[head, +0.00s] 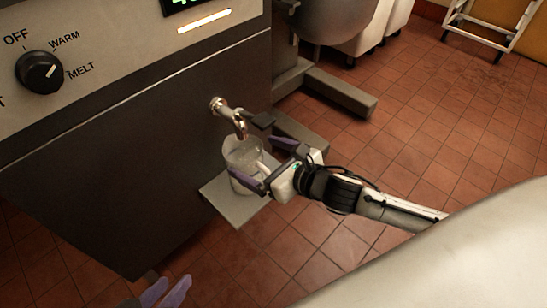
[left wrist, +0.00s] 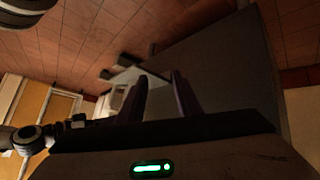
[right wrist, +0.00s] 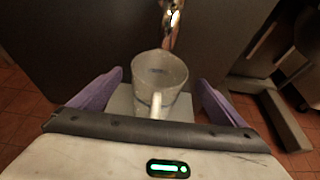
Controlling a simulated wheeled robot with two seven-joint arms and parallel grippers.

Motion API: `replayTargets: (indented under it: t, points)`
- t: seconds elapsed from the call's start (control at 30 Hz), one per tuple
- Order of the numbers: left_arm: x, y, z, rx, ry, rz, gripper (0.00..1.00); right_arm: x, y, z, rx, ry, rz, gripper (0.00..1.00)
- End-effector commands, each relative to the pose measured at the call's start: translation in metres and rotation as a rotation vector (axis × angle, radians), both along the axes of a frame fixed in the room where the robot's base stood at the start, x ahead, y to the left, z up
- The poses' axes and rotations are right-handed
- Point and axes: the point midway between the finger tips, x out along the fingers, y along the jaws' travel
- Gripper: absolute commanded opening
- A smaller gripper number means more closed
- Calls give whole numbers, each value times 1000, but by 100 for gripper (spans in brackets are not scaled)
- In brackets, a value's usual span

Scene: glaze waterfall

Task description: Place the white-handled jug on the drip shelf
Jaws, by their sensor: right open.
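A clear jug with a white handle (head: 242,157) stands on the drip shelf (head: 236,208), under the metal spout (head: 240,122) on the machine's front. It also shows in the right wrist view (right wrist: 160,78), its handle facing my gripper. My right gripper (head: 254,158) is open, with its purple fingers (right wrist: 160,95) on either side of the jug and gaps between them and it. My left gripper (head: 168,292) is at the bottom of the head view; in the left wrist view its two fingers (left wrist: 160,98) stand apart with nothing between them.
The dark machine front (head: 140,160) carries a knob (head: 40,72) marked OFF, WARM and MELT. A grey foot or beam (head: 340,92) lies on the floor right of the machine. A wheeled rack (head: 490,35) stands at the back right. Red tiled floor (head: 440,140) is open to the right.

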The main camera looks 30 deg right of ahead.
Motion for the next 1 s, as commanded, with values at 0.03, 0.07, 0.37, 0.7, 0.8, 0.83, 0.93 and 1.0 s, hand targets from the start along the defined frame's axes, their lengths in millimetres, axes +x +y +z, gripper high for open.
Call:
replayTargets:
  t: [0.03,0.07,0.37,0.7,0.8,0.83,0.93,1.0]
  points:
    - [-1,3,1,17,12,0,31,-12,-4,8,-3,3,3,96]
    - [-2,4,-2,27,18,0,31,-18,-6,10,-2,2,2,96]
    - [0,13,-9,62,29,13,31,-55,-19,25,0,0,0,96]
    - [-6,14,-13,55,35,21,31,-59,-21,27,1,-2,0,96]
    - [-6,13,-12,54,34,22,31,-59,-21,27,1,-2,0,96]
    - [-6,13,-12,54,35,23,31,-59,-21,27,0,-1,0,96]
    - [-6,13,-12,53,35,23,31,-59,-21,27,0,-1,0,96]
    - [-6,13,-12,53,35,23,31,-59,-21,27,0,-1,0,96]
